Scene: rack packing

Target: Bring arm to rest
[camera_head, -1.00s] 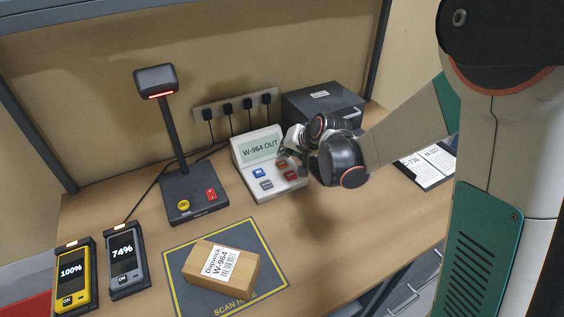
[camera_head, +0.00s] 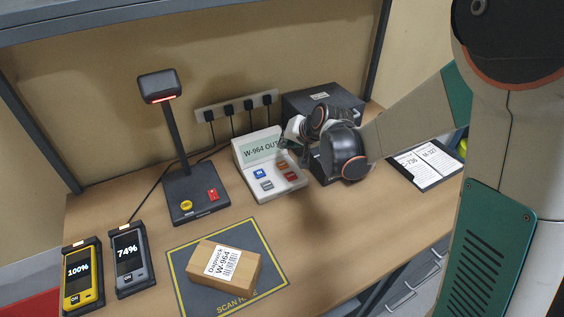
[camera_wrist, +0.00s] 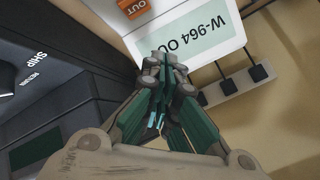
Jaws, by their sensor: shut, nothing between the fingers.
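My gripper (camera_wrist: 166,85) is shut and empty in the wrist view, its green fingers together. In the head view my gripper (camera_head: 288,143) is partly hidden by my own wrist and hovers by the display of the white button console (camera_head: 284,188). The console's screen reads "W-964 OUT", and the console also shows in the wrist view (camera_wrist: 120,22). I cannot tell from the frames whether the fingers touch it.
A package labelled W-964 (camera_head: 222,268) lies on the scan mat (camera_head: 185,252). A scanner stand (camera_head: 195,193), a yellow handheld (camera_head: 81,280), a grey handheld (camera_head: 130,259), a dark box (camera_head: 318,98) and a clipboard (camera_head: 432,165) stand or lie on the wooden table (camera_head: 335,235).

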